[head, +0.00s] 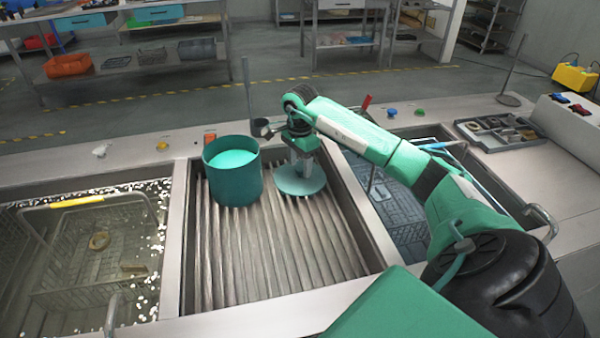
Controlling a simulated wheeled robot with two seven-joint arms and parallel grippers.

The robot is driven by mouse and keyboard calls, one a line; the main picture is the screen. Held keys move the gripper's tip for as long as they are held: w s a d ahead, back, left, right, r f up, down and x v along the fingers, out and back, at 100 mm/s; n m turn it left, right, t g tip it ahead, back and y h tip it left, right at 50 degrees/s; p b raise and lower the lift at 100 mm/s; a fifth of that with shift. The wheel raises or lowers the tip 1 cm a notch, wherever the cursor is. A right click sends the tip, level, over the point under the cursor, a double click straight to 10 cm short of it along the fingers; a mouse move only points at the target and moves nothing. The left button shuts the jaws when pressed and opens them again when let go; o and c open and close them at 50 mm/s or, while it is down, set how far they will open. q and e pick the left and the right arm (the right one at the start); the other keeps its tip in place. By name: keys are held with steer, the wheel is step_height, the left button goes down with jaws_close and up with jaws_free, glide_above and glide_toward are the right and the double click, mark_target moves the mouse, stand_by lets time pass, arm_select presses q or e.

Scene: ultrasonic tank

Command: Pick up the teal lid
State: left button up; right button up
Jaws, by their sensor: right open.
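The teal lid (313,187) is a flat round disc lying on the ribbed drain board (262,262), near its far right part. My right gripper (300,168) points down at the middle of the lid and is open. Its fingers hide part of the lid, and I cannot tell whether they touch it or straddle a knob. A dark teal round pot (228,190) stands upright just left of the lid, with a lighter teal surface inside. My left gripper is not in view.
Left is a liquid-filled tank with a wire basket (95,258) and yellow handle. Right, partly behind my arm, is another basin (408,218). A grey parts tray (500,133) sits at far right. The front of the drain board is bare.

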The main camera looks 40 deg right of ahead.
steer(key=shift+f, duration=0.45)
steer(key=c, duration=1.1)
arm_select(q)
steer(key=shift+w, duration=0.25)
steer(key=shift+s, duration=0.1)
